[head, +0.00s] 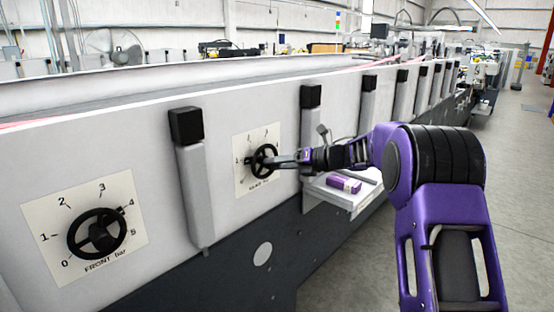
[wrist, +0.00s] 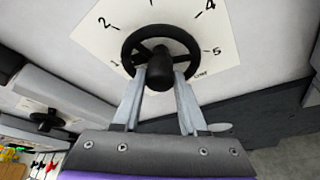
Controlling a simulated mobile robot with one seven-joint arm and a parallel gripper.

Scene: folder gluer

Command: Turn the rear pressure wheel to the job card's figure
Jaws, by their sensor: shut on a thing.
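The rear pressure wheel (head: 257,161) is a black handwheel on a white dial plate (head: 243,149) on the machine's side. In the wrist view the wheel (wrist: 163,32) fills the top middle, with 1, 2, 4 and 5 legible around it. My gripper (wrist: 160,74) has one pale finger on each side of the wheel's central black knob, shut on it. In the head view my gripper (head: 276,162) reaches the wheel from the right and hides part of it. I cannot tell which figure the wheel points to. I see no readable job card.
The front pressure wheel (head: 97,235) sits on its own dial plate at lower left, marked FRONT bar. A grey post (head: 195,195) with a black top stands between the dials. A white shelf (head: 322,193) with a purple-and-white box (head: 343,184) juts out below my arm. Floor at right is clear.

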